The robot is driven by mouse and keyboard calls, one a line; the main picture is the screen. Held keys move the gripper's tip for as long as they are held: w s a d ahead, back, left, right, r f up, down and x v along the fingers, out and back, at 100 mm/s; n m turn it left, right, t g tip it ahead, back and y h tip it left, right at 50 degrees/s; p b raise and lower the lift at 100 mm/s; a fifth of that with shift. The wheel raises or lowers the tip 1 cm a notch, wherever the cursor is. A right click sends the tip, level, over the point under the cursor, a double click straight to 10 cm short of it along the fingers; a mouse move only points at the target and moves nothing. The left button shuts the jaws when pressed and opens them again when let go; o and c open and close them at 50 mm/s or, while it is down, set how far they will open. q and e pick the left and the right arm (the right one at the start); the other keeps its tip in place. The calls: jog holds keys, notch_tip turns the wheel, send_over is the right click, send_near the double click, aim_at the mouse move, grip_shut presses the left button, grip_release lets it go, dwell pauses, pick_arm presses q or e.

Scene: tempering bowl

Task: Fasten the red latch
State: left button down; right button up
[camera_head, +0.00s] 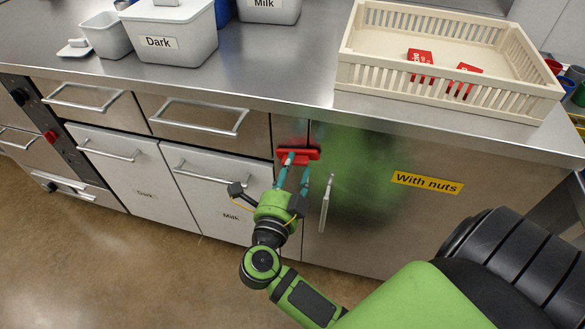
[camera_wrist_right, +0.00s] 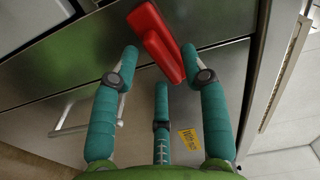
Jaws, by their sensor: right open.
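The red latch (camera_head: 299,154) is on the cabinet front just under the worktop edge, at the left of the steel door (camera_head: 400,225) labelled "With nuts". In the head view its bar lies about level. It also shows in the right wrist view (camera_wrist_right: 158,42), ahead of the fingertips. My right gripper (camera_head: 293,167) is open, its teal fingers pointing up at the latch. In the wrist view its fingertips (camera_wrist_right: 160,66) are spread below and either side of the latch, with nothing between them. I cannot tell whether a finger touches it. My left gripper is not in view.
The door's upright handle (camera_head: 325,203) stands just right of my gripper. Drawers and pale bins marked "Dark" and "Milk" (camera_head: 230,208) are to the left. A cream crate (camera_head: 450,92) with red packets sits on the worktop above. The floor (camera_head: 60,270) at lower left is clear.

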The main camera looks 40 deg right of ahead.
jog(key=shift+w+d, duration=0.2)
grip_shut()
jog(key=shift+m, duration=1.4)
grip_release()
